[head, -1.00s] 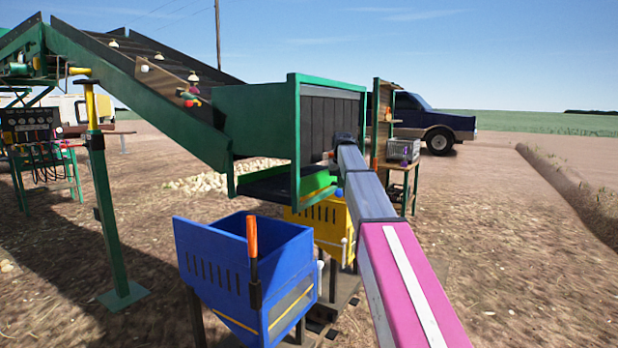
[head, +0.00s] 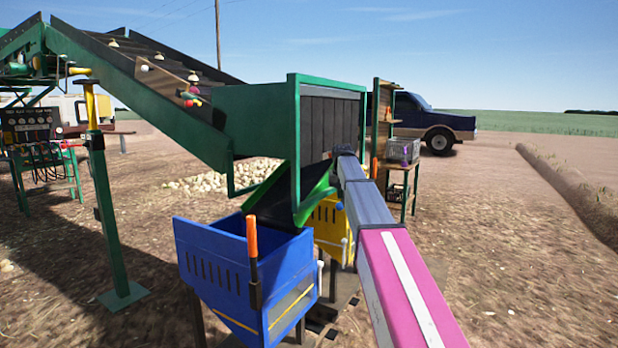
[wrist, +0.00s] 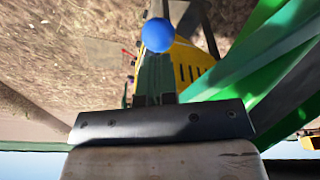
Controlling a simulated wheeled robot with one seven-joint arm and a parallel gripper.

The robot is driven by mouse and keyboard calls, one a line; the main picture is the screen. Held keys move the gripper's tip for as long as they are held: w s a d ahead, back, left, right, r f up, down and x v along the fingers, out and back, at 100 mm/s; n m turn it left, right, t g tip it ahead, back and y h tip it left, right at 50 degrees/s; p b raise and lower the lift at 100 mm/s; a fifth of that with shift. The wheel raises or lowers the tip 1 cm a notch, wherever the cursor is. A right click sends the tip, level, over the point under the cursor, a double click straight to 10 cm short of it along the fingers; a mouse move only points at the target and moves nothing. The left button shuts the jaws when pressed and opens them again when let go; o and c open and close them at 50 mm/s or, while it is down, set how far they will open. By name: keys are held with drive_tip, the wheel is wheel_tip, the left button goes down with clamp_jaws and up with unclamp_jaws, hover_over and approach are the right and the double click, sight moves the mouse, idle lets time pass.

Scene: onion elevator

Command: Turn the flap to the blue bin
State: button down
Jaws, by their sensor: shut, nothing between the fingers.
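The flap (head: 270,198), a black panel with a green side edge, hangs below the green hopper. It is tilted steeply, its low end over the rim of the blue bin (head: 210,250). A blue ball knob (wrist: 158,35) shows in the wrist view just beyond the fingertips; I cannot tell whether they touch it. My gripper (wrist: 154,75) is shut and empty, with the green flap frame (wrist: 245,65) to its right. In the head view my arm hides most of the gripper at the hopper's right side.
A yellow bin (head: 328,228) stands behind the blue bin, partly hidden. A conveyor (head: 150,85) slopes into the hopper (head: 262,122). An orange-handled post (head: 252,240) stands at the blue bin's front. A shelf stand (head: 400,185) is behind my arm. Open ground lies to the right.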

drive_tip(key=shift+r, duration=0.1)
drive_tip(key=s+d+r, duration=0.2)
drive_tip(key=d+r, duration=0.2)
drive_tip(key=r, duration=0.1)
drive_tip(key=shift+s, duration=0.4)
drive_tip(key=shift+f, duration=0.1)
drive_tip(key=s+a+f, duration=0.1)
drive_tip(key=s+f, duration=0.3)
drive_tip(key=f, duration=0.4)
drive_tip(key=s+f, duration=0.4)
drive_tip(key=f, duration=0.4)
drive_tip(key=s+a+f+g, duration=0.2)
drive_tip(key=s+a+f, duration=0.1)
drive_tip(key=s+f, duration=2.5)
drive_tip(key=shift+s+f+n, duration=0.15)
drive_tip(key=shift+n, duration=0.25)
drive_tip(key=shift+a, duration=0.1)
